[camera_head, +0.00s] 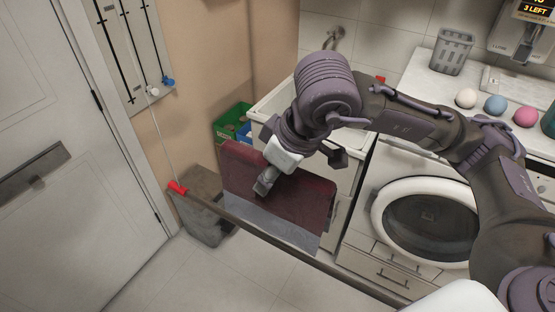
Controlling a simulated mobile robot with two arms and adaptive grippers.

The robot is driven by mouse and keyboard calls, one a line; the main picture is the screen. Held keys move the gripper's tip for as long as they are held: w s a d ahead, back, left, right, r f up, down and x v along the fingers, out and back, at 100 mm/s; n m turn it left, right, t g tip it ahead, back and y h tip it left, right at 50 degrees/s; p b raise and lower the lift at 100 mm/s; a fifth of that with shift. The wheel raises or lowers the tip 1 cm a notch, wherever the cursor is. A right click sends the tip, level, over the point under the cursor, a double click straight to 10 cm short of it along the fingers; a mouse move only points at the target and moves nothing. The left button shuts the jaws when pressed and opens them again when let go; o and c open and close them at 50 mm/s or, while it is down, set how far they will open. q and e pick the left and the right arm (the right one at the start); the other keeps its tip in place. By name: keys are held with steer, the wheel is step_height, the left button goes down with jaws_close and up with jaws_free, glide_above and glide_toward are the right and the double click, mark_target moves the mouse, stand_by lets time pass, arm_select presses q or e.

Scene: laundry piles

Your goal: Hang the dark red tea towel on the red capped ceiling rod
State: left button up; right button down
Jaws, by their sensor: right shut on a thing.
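The dark red tea towel (306,200) hangs as a broad flat sheet in the middle of the view, with a grey band along its lower edge. My right gripper (265,184) is shut on the towel, its fingers against the red face. The ceiling rod (350,277) slants from centre left to lower right. Its red cap (177,188) is at the left end, where a thin cord rises. The rod passes just below the towel's lower edge in the picture; I cannot tell if they touch. My left gripper is not in view.
A washing machine (408,188) and a counter (420,84) with several coloured balls stand at right. A white sink (268,103) and green crate (222,121) are behind the towel. A grey bin (205,190) stands beyond the rod's capped end. A door is at left.

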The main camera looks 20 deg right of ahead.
mark_target(266, 235)
steer(key=f+b, duration=0.5)
steer(key=b, duration=0.1)
steer(key=s+a+f+b, duration=0.1)
steer(key=f+b, duration=0.4)
steer(key=b, duration=0.1)
steer(key=a+f+b, duration=0.1)
steer(key=f+b, duration=0.5)
steer(key=shift+s+a+b, duration=0.2)
steer(key=shift+s+b, duration=0.15)
steer(key=shift+s, duration=0.05)
stand_by(0.9)
steer(key=c, duration=0.6)
jaws_free()
steer(key=shift+c, duration=0.2)
